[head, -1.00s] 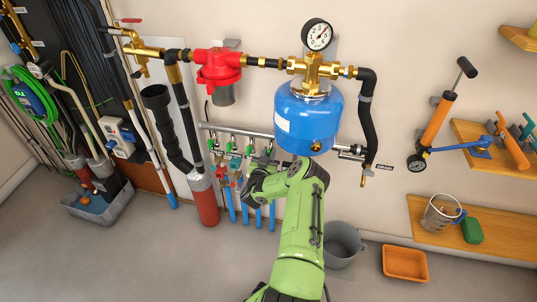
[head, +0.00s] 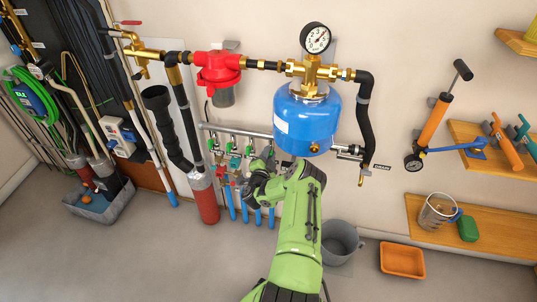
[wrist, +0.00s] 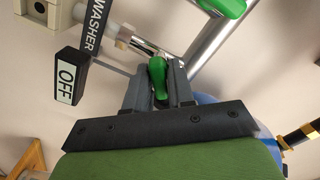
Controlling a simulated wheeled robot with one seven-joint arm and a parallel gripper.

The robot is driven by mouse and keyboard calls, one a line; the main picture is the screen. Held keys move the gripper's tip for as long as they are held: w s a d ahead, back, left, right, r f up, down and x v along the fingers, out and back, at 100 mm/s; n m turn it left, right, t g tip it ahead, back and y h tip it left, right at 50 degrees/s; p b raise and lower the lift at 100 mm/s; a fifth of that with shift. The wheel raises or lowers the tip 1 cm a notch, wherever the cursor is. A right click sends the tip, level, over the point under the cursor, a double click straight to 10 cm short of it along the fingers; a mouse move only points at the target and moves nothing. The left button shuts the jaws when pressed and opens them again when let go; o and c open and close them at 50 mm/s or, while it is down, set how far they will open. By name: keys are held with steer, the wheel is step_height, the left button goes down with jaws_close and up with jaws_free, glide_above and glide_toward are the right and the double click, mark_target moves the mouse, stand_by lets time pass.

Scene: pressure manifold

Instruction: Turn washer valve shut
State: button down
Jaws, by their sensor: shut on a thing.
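My gripper (wrist: 160,72) is shut on a green valve handle (wrist: 158,76) in the wrist view, with the handle between its two dark fingers. A dark tag reading WASHER (wrist: 95,25) and a block reading OFF (wrist: 66,76) are beside the handle at the left. My own arm hides the held handle there. Several other green handles show along the pipe to the left.
The blue tank (head: 305,120) hangs just above my wrist, with a pressure gauge (head: 315,38) on top. A red filter (head: 218,68) is at its left. A grey bucket (head: 340,240) and an orange tray (head: 402,260) stand on the floor at the right.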

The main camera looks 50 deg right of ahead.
steer(key=m, duration=0.4)
steer(key=shift+a+f, duration=0.1)
steer(key=shift+f, duration=0.15)
steer(key=shift+m+b, duration=0.5)
steer(key=shift+m, duration=1.3)
steer(key=c, duration=1.1)
jaws_free()
steer(key=shift+c, duration=0.2)
steer(key=p+v, duration=1.3)
steer(key=v, duration=0.2)
steer(key=shift+s+a, duration=0.3)
